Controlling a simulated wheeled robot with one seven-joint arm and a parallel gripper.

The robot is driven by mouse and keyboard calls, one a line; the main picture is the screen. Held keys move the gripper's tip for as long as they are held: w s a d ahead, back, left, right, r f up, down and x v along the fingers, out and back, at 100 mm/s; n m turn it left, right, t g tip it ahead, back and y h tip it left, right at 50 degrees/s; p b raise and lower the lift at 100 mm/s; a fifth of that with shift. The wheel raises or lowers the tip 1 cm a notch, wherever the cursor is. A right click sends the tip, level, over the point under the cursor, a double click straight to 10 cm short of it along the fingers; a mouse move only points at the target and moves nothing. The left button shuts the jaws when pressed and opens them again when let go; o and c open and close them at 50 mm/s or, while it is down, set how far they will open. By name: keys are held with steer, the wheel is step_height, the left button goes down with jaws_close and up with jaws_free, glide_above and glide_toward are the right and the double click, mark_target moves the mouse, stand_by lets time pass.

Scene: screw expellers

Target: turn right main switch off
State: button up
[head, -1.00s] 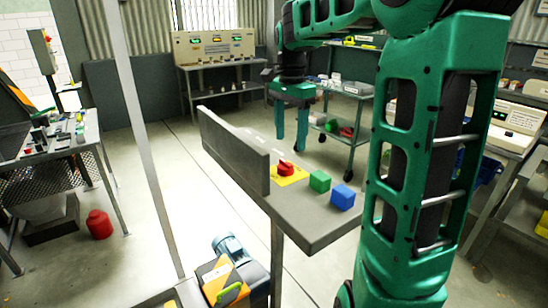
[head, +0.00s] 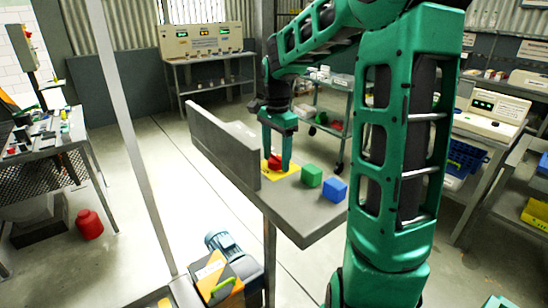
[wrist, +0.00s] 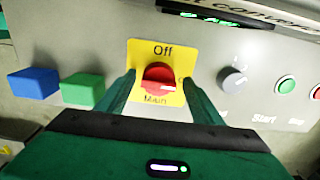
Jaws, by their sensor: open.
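The main switch is a red rotary knob (head: 273,162) on a yellow plate (head: 291,170) on a grey panel. In the wrist view the red knob (wrist: 158,77) sits between "Off" above and "Main" below, its white mark towards the right. My gripper (head: 276,158) is at the switch, its open fingers pointing down. In the wrist view my gripper (wrist: 159,84) has one finger on each side of the knob. I cannot tell whether the fingers touch it. In the head view a finger partly hides the knob.
A green block (head: 312,175) and a blue block (head: 335,189) stand on the panel beside the switch. A grey upright plate (head: 222,143) runs along the panel's left side. A dark knob (wrist: 233,80) and a green button (wrist: 285,85) lie right of the switch in the wrist view.

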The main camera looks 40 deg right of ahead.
steer(key=c, duration=1.1)
steer(key=shift+o, duration=0.2)
steer(key=shift+n, duration=0.3)
steer(key=n, duration=0.9)
steer(key=shift+w, duration=0.1)
steer(key=n, duration=0.4)
steer(key=shift+r, duration=0.1)
steer(key=shift+n, duration=2.1)
